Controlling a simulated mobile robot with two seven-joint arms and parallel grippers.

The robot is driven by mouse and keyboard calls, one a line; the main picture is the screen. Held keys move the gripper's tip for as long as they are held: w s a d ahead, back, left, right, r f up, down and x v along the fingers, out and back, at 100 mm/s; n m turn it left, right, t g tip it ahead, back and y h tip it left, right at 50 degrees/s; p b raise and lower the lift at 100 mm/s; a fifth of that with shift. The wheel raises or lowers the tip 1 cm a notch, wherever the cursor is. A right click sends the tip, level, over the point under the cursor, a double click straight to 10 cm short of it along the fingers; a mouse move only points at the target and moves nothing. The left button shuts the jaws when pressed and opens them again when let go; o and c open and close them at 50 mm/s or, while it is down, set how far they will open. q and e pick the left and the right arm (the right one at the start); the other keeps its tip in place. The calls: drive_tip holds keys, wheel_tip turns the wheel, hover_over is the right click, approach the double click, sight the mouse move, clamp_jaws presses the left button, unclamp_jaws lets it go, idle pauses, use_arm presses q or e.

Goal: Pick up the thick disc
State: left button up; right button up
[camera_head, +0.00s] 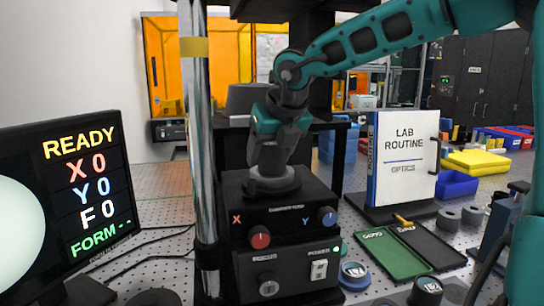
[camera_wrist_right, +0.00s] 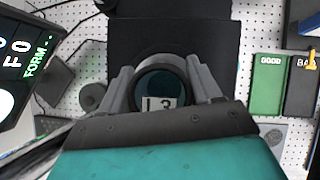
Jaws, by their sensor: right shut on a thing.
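My right gripper (camera_head: 270,165) reaches down from the upper right over the black instrument box (camera_head: 285,212). In the right wrist view the right gripper (camera_wrist_right: 158,88) has its two grey fingers on either side of a round dark disc (camera_wrist_right: 158,82) with a dark rim and a white label reading "3". The gripper is shut on this disc. In the head view a dark grey round part (camera_head: 273,183) shows just under the fingers, at the box top; I cannot tell whether the disc touches the box. My left gripper is not in view.
A monitor (camera_head: 85,190) reads READY at the left. A metal post (camera_head: 205,130) stands beside the box. At right are a green GOOD tray (camera_head: 392,253), a black tray (camera_head: 430,246), a LAB ROUTINE binder (camera_head: 404,155), grey discs (camera_head: 448,219) and labelled round pieces (camera_head: 355,274).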

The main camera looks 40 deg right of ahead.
drive_tip(key=c, duration=0.5)
drive_tip(key=shift+c, duration=0.2)
drive_tip(key=shift+r, duration=0.1)
drive_tip(key=shift+r, duration=0.6)
wheel_tip(320, 180, up, 2)
drive_tip(key=shift+w+r, duration=0.1)
drive_tip(key=shift+r, duration=0.15)
drive_tip(key=s+a+b, duration=0.2)
drive_tip(key=s, duration=0.6)
drive_tip(key=s+a+b, duration=0.2)
drive_tip(key=s+a, duration=0.1)
drive_tip(key=s, duration=0.6)
drive_tip(key=shift+s+a+f, duration=0.15)
drive_tip(key=shift+a, duration=0.05)
